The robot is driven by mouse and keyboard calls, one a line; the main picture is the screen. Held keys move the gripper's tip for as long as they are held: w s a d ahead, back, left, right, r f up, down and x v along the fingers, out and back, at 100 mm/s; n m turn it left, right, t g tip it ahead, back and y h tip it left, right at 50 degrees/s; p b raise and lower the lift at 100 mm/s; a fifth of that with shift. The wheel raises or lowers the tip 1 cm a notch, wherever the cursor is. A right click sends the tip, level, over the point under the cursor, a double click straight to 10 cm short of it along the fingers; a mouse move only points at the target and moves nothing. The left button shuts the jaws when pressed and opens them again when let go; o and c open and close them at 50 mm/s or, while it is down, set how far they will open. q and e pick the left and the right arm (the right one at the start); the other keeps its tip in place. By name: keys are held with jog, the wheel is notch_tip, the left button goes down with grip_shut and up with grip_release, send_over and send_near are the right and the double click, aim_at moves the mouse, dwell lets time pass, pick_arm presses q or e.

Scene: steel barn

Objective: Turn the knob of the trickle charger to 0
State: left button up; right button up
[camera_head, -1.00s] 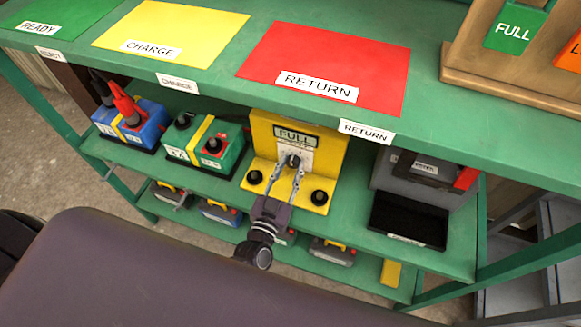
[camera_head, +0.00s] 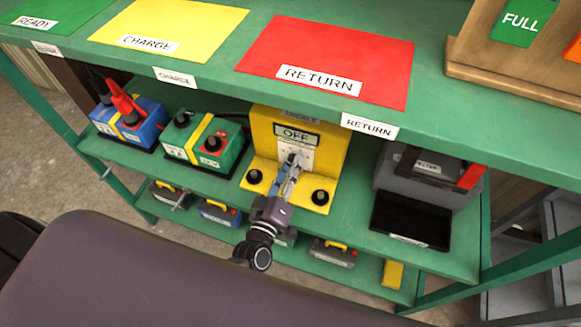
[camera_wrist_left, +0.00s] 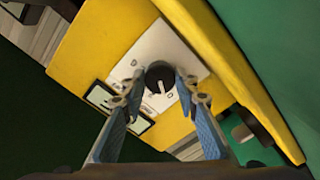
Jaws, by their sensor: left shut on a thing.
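The yellow trickle charger (camera_head: 333,150) stands on the shelf under the green bench top. Its display (camera_head: 297,136) reads OFF. My left gripper (camera_head: 290,166) reaches its white panel and is shut on the knob, which the fingers largely hide in the head view. In the left wrist view the round black knob (camera_wrist_left: 158,78) with a pale pointer line sits between the fingertips of my left gripper (camera_wrist_left: 160,84). The white panel (camera_wrist_left: 160,50) surrounds the knob. My right gripper is out of view.
A grey unit (camera_head: 398,180) with a black tray (camera_head: 410,222) is at right. The bench top (camera_head: 430,60) overhangs the shelf.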

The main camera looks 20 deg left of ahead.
pick_arm(q)
jog(key=shift+f+n, duration=0.1)
jog(key=shift+n, duration=0.7)
jog(key=o, duration=1.1)
jog(key=shift+o, duration=0.2)
jog(key=s, duration=1.2)
jog(key=shift+a, duration=0.2)
